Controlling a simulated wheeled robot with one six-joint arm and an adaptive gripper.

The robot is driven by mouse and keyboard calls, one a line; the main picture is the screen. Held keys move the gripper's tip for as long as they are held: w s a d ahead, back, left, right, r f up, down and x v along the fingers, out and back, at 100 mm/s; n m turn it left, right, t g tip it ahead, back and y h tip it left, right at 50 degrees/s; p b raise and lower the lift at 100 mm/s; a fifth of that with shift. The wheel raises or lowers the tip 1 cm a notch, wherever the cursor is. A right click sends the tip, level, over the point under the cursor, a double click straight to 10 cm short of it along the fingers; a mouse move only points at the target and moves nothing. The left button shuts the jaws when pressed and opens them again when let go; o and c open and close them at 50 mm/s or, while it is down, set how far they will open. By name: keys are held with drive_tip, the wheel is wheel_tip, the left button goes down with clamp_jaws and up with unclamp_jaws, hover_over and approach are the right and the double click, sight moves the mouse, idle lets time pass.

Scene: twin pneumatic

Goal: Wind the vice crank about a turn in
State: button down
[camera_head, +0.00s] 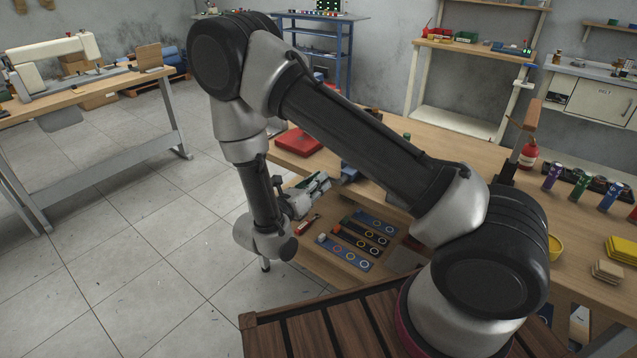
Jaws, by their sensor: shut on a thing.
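My gripper (318,183) is at the end of my arm, at the left front edge of the workbench (465,158). It points right, toward a small blue vice (350,172) on the bench edge. The vice is partly hidden behind my arm link. The gripper is shut on the vice crank at the vice's near side. The crank is small here and mostly covered by the fingers, so its angle cannot be told.
A board with rings (357,240) and a small red tool (307,224) lie just below the gripper. A red case (298,142) lies behind it. Open floor (150,220) lies to the left.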

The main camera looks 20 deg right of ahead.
drive_tip(key=shift+f+n, duration=0.4)
drive_tip(key=shift+n, duration=0.7)
drive_tip(key=c, duration=1.4)
unclamp_jaws()
drive_tip(key=shift+c, duration=0.2)
drive_tip(key=v, duration=1.2)
